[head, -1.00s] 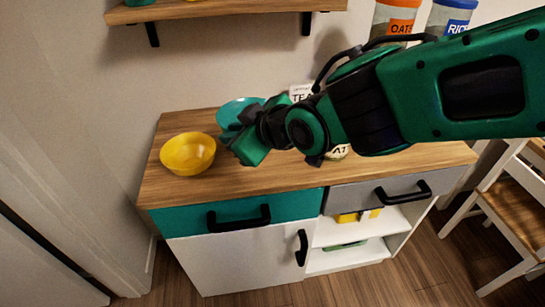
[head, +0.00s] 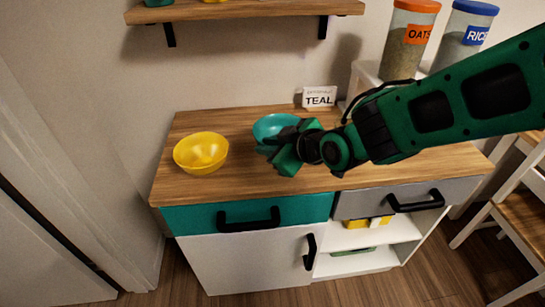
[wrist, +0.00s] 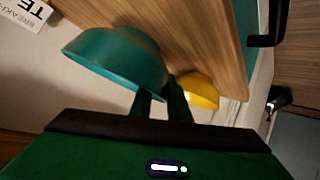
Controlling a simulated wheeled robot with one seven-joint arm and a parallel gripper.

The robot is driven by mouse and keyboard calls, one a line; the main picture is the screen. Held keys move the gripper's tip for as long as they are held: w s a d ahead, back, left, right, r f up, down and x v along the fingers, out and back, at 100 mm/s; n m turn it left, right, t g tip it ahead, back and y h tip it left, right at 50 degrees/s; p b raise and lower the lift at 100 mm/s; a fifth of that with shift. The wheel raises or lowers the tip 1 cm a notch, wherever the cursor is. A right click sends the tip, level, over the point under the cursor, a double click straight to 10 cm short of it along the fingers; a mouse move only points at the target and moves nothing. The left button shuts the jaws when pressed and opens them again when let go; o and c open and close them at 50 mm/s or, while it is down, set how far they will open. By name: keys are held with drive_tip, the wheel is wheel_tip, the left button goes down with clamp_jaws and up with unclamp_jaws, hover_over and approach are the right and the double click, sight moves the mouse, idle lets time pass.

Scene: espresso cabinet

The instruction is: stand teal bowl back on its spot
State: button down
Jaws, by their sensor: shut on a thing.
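The teal bowl (head: 272,127) is at the back middle of the wooden counter, open side up in the head view. It also shows in the wrist view (wrist: 112,58). My gripper (head: 290,146) is shut on its near right side; in the wrist view the fingers (wrist: 160,105) meet the bowl's rim. I cannot tell whether the bowl's base touches the counter. A white card reading TEAL (head: 319,97) stands at the back of the counter, right of the bowl; part of it shows in the wrist view (wrist: 28,14).
A yellow bowl (head: 201,152) stands on the counter (head: 240,180) to the left. A wall shelf (head: 245,10) hangs above. Jars of oats (head: 408,38) and rice (head: 463,35) stand at the back right. My arm covers part of the counter's right.

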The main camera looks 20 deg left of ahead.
drive_tip(key=shift+w+d+f, duration=0.2)
drive_tip(key=shift+w+f, duration=0.1)
drive_tip(key=shift+w, duration=0.15)
drive_tip(key=shift+f, duration=1.95)
drive_tip(key=c, duration=1.7)
unclamp_jaws()
drive_tip(key=shift+f, duration=0.15)
drive_tip(key=shift+s+d+r, duration=0.15)
drive_tip(key=shift+d+r, duration=0.1)
drive_tip(key=shift+r, duration=0.1)
drive_tip(key=v, duration=1.1)
drive_tip(key=shift+d, duration=0.1)
